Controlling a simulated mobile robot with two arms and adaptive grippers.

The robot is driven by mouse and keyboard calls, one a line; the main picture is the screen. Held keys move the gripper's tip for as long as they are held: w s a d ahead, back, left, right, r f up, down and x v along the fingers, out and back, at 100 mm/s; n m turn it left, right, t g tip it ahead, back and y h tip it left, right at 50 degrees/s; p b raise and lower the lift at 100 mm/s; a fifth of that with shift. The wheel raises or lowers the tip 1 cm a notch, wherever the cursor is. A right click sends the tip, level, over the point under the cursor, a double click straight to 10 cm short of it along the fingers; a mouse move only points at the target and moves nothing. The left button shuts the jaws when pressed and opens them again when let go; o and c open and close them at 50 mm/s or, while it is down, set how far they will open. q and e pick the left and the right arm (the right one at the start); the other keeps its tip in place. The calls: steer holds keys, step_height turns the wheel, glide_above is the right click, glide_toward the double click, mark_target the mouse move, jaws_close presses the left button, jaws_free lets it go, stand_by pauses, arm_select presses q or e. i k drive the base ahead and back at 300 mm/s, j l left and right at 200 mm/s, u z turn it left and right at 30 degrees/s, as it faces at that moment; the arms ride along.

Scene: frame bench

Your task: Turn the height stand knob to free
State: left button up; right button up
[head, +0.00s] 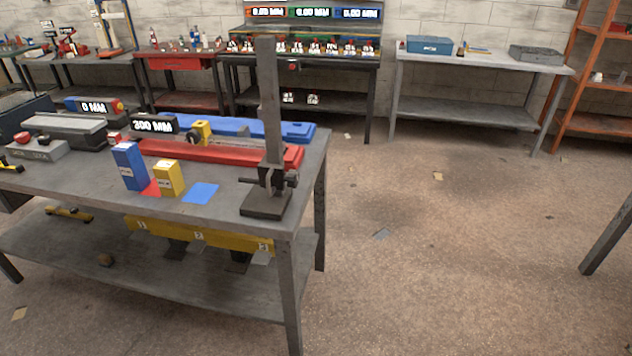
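The height stand (268,120) is at the right end of the near workbench. It has a tall grey upright column on a dark square base (265,204). A dark clamp block with a knob (291,179) sticking out to its right sits low on the column, just above the base. The knob is small here, and I cannot tell its marking or setting. Neither of my grippers is in the head view, and nothing touches the stand.
On the near workbench (226,216) a blue box (130,166), a yellow box (168,178) and a blue flat plate (200,193) lie left of the stand. A red rail (200,150) runs close behind it. The floor (430,250) to the right is open.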

mark_target(291, 178)
steer(key=i+l+u, duration=0.15)
steer(key=u, duration=0.3)
steer(key=l+u, duration=0.3)
steer(key=u, duration=0.2)
steer(key=i+l+u, duration=0.1)
steer(key=l+u, duration=0.2)
steer(key=u, duration=0.15)
